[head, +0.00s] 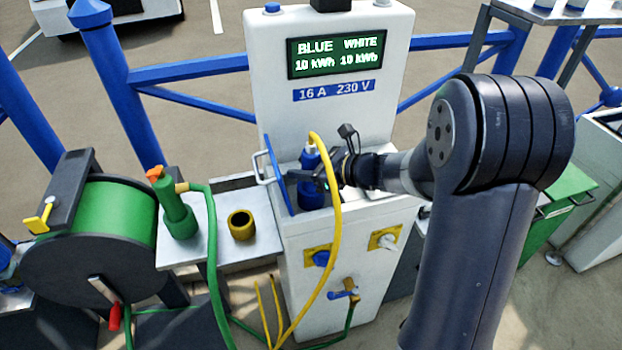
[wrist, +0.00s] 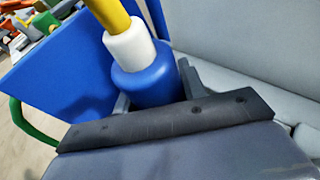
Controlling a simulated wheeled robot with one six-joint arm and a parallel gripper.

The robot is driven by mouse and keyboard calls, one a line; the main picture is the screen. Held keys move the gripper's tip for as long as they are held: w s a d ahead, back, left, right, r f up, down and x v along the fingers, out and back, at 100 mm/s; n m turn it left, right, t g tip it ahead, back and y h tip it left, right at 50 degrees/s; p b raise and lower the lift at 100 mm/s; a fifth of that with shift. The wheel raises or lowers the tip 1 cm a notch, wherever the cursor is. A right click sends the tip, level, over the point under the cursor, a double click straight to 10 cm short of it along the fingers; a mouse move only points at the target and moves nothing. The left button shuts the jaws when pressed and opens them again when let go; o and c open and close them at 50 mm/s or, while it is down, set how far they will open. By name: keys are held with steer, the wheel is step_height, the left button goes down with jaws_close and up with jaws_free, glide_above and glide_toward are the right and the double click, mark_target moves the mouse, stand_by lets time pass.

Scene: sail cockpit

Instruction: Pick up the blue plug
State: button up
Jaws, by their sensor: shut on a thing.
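The blue plug (head: 309,160) stands roughly upright at the front of the white power pedestal, with a yellow cable (head: 332,200) arching from its top and hanging down in front. My gripper (head: 318,178) reaches in from the right and is shut on the plug. In the wrist view the plug (wrist: 147,78) shows a blue body, a white collar (wrist: 128,46) and the yellow cable above. A gripper finger (wrist: 190,80) lies against its right side; the other finger is mostly hidden behind the dark gripper edge. The plug's lower end is hidden in the wrist view.
A blue flap (head: 277,175) with a grey handle stands open just left of the plug. Below are a blue outlet (head: 321,258), a white outlet (head: 388,241) and a blue-handled tap (head: 343,295). A side shelf (head: 215,255) holds a green hose nozzle (head: 177,215) and a yellow ring (head: 241,225).

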steer(key=shift+c, duration=1.3)
step_height(320, 180, up, 11)
steer(key=p, duration=0.2)
steer(key=shift+p, duration=0.35)
step_height(320, 180, up, 2)
steer(key=shift+r+p, duration=0.1)
steer(key=shift+p, duration=0.95)
